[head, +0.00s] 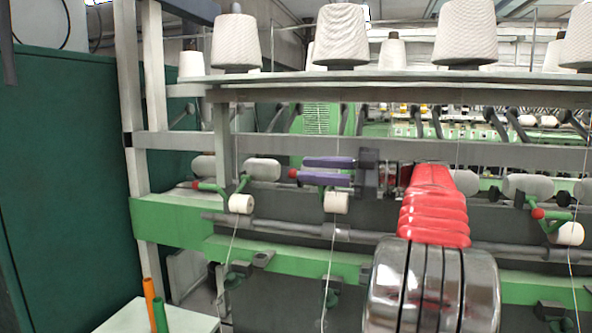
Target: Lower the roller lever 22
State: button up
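My gripper (304,170) has two purple fingers pointing left, one above the other, with a narrow gap between them. It looks open. The middle roller lever (310,180) is green with a red knob (293,173) and a white roller (336,203). The knob shows just left of my fingertips. The fingers hide part of the lever, and I cannot tell whether they touch it. A similar lever (210,187) with a white roller (241,203) is to the left, and another (550,215) is at the right. I see no number on any lever.
A shelf (400,76) with large yarn cones (341,35) runs above. A grey rail (420,145) passes just above my gripper, and a green beam (180,222) lies below. Threads hang past the rollers. An orange tube (150,300) and a green tube (160,315) stand lower left.

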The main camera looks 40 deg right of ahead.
jog(key=v, duration=0.7)
dwell(0.5)
